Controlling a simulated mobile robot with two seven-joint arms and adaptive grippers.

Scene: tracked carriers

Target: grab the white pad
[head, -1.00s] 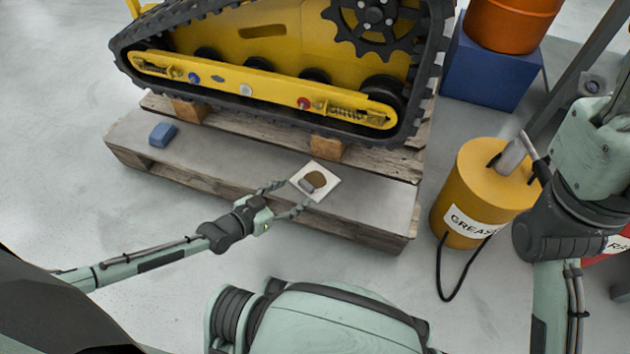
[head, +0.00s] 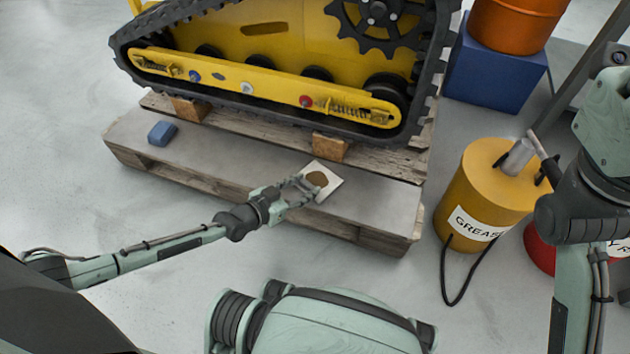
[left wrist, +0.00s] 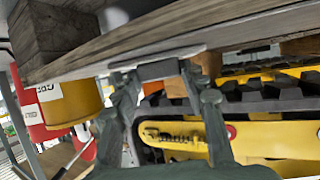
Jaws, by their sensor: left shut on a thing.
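The white pad (head: 337,182) is a flat square with a brown round patch, lying on the grey top of the pallet near its front edge. A small grey block sits on it, seen between the fingers in the left wrist view (left wrist: 158,70). There the pad (left wrist: 190,52) shows edge-on as a thin pale plate against the pallet. My left gripper (head: 305,189) reaches over the pad's near left corner, its fingers shut on the pad's grey block. The fingers cover part of the pad in the head view. My right gripper is out of view; only part of that arm shows.
The pallet (head: 225,179) carries a yellow tracked carrier (head: 280,38) close behind the pad. A blue block (head: 162,133) lies on its left end. A yellow grease drum (head: 480,195) with a black hose stands right of the pallet. Open floor lies in front.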

